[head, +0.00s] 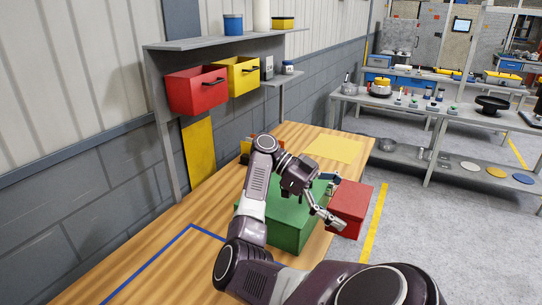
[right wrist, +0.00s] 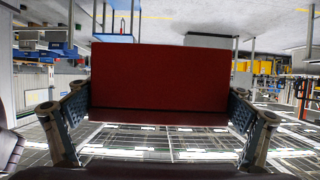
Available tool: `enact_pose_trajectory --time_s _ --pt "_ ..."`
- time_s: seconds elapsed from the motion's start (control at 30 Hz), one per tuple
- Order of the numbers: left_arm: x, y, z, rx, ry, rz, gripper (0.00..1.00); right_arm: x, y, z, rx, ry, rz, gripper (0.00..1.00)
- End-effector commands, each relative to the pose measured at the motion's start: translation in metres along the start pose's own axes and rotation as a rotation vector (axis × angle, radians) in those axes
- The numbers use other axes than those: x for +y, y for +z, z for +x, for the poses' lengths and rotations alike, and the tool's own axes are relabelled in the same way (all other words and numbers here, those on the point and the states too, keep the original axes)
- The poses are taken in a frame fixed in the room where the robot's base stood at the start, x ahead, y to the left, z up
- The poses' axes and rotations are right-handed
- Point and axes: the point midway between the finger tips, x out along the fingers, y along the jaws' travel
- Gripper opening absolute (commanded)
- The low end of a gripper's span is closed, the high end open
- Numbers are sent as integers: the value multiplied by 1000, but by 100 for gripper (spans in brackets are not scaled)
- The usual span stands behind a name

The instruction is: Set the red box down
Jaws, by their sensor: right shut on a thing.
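The red box (head: 350,203) is in my right gripper (head: 333,203), which is shut on it with one finger at each side. In the head view it overlaps the right edge of the wooden table (head: 140,285), beside the green box (head: 287,228); its height above the table is hard to tell. In the right wrist view the red box (right wrist: 160,78) fills the space between the fingers of my right gripper (right wrist: 160,112). My left gripper is not in view.
A yellow sheet (head: 333,148) lies at the table's far end, and a blue outline (head: 160,260) marks the near part, which is clear. A wall shelf (head: 225,40) holds a red bin (head: 197,90) and a yellow bin (head: 238,75). Metal shelving (head: 400,110) stands at the back right.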

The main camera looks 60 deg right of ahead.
Motion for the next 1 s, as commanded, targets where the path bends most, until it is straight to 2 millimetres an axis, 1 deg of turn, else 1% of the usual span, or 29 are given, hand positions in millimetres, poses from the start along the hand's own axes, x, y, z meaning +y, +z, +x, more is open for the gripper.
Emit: enact_pose_trajectory --time_s 0.07,0.27,0.37,0.47,0.57,0.6,0.67,0.7,0.83,1.0 --pt "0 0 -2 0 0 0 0 0 -6 -10 7 -85 -26 63" --pt "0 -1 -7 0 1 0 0 4 -13 -52 3 -403 -157 63" --pt "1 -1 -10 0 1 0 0 11 -12 -77 4 -574 -229 63" --pt "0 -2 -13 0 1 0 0 24 -6 -105 4 -760 -307 63" --pt "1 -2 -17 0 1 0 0 45 7 -133 5 -949 -388 63" --pt "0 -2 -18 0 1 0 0 56 15 -144 5 -1024 -421 63" --pt "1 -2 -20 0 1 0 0 74 27 -158 5 -1133 -467 63" --pt "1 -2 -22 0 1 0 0 87 36 -167 5 -1203 -497 63" --pt "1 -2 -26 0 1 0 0 130 65 -185 6 -1397 -578 63" --pt "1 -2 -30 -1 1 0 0 184 98 -193 5 -1593 -657 63"
